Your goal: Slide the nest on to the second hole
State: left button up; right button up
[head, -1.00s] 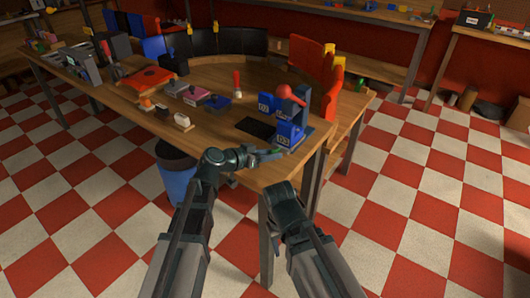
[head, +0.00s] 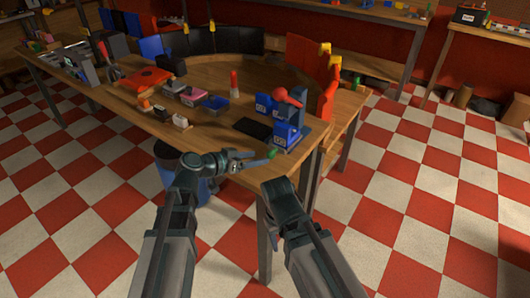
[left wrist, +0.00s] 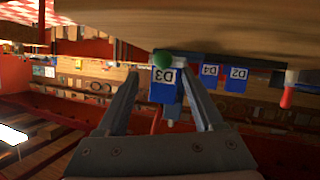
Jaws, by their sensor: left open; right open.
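A blue fixture with a red ball-topped lever (head: 289,97) stands at the table's near right corner. Its lower blue block (head: 284,137) shows in the left wrist view as a blue block labelled D3 (left wrist: 163,88). A green knob (head: 272,154) is at its near side, and shows between my fingers in the left wrist view (left wrist: 163,59). My left gripper (head: 258,160) is open at the table edge, its fingers on either side of the knob and not closed on it. My right gripper (head: 278,184) is open and empty, below the table edge. I cannot tell which part is the nest.
Blue blocks labelled D4 (left wrist: 210,72) and D2 (left wrist: 236,79) stand beyond. A dark pad (head: 254,128) lies left of the fixture.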

pick_arm(q)
jog(key=p+v, duration=0.2)
jog(key=v, duration=0.5)
jog(key=shift+s+a, duration=0.15)
jog(key=shift+a, duration=0.05)
jog(key=shift+r, duration=0.1)
jog(key=s+d+f+g+y+p, duration=0.4)
jog(key=s+d+f+g, duration=0.15)
jog(key=s, duration=0.25)
jog(key=s+a+n+g+y+p, duration=0.3)
jog(key=s+n+y+p, duration=0.1)
jog(key=s+y, duration=0.4)
jog(key=shift+s+a, duration=0.35)
